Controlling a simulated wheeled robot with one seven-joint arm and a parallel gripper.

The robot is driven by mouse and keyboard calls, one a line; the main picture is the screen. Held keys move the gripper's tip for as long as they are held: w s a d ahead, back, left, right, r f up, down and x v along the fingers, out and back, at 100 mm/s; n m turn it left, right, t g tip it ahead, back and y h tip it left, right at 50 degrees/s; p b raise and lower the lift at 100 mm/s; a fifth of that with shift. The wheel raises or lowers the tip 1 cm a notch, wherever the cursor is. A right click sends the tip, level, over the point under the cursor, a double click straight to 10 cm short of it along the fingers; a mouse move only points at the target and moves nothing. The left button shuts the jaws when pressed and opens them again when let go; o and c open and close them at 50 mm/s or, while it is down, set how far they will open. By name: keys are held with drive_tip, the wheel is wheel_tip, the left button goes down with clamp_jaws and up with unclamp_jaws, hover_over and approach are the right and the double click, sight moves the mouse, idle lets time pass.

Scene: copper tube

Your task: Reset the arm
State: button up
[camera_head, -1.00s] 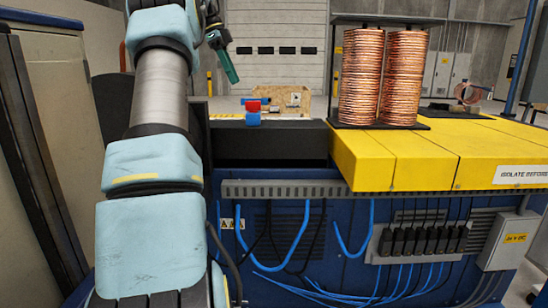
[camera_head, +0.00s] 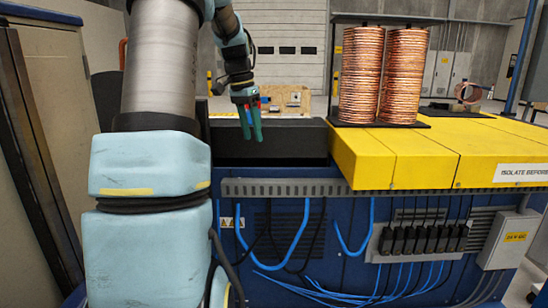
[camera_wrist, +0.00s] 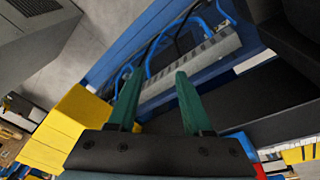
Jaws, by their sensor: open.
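My gripper (camera_head: 251,122) hangs with its green fingers pointing down, in front of the black block (camera_head: 290,138) on the blue machine. Its two fingers are apart with nothing between them. In the wrist view my gripper (camera_wrist: 155,90) also shows open and empty, with the machine's blue side and grey cable duct (camera_wrist: 190,70) beyond it. My arm rises along the left of the head view. The red and blue piece is mostly hidden behind my gripper in the head view.
Two copper coil stacks (camera_head: 361,75) (camera_head: 404,75) stand on the yellow machine top (camera_head: 420,155) to the right. A chipboard piece (camera_head: 290,98) stands behind the black block. Blue cables (camera_head: 300,235) hang on the machine's front. A grey cabinet (camera_head: 50,130) is at the left.

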drive_tip(key=s+f+n+y, duration=0.1)
drive_tip(key=s+f+n, duration=0.3)
drive_tip(key=s+f, duration=0.3)
drive_tip(key=s+f+n+t, duration=0.1)
drive_tip(key=s+f+n, duration=0.3)
drive_tip(key=s, duration=1.2)
wheel_tip(320, 180, down, 4)
drive_tip(key=shift+a+f+y, duration=0.2)
drive_tip(key=shift+a+y, duration=0.1)
drive_tip(key=shift+y, duration=0.1)
